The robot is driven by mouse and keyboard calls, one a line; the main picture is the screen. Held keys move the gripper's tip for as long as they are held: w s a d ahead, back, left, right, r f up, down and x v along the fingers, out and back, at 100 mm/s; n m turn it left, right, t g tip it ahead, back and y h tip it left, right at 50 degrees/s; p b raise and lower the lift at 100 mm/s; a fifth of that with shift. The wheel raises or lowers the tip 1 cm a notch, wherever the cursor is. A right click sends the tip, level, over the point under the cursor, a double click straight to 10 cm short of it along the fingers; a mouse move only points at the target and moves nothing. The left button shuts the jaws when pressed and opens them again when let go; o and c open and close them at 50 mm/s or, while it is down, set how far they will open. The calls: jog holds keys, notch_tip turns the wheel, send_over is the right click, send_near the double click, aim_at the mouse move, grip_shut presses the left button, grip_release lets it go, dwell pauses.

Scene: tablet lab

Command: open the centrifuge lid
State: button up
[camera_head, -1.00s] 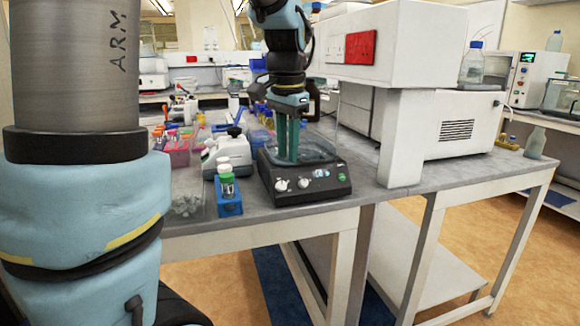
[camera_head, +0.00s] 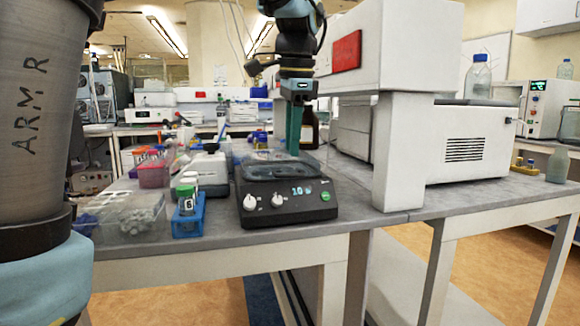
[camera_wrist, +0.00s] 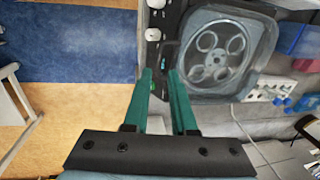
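The centrifuge is a black box with white knobs and a lit display on its front (camera_head: 290,205). Its clear grey lid (camera_head: 282,171) lies flat on top and looks shut. In the wrist view the round rotor with several holes shows through the lid (camera_wrist: 262,50). A dark handle loop (camera_wrist: 170,52) stands at the lid's edge near the knobs. My gripper (camera_head: 294,152) points down above the lid's far right part. In the wrist view its two green fingers (camera_wrist: 161,75) are apart with nothing held between them, close to the handle in the picture; their height above it is unclear.
A blue rack with capped tubes (camera_head: 189,215) and a clear box (camera_head: 135,213) stand left of the centrifuge. A large white machine (camera_head: 402,150) stands close on the right. A brown bottle (camera_head: 310,130) is behind my gripper. The table's front edge is near.

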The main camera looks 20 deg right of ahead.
aim_at(280, 164)
jog(key=f, duration=0.5)
jog(key=shift+w, duration=0.4)
grip_shut()
dwell(1.0)
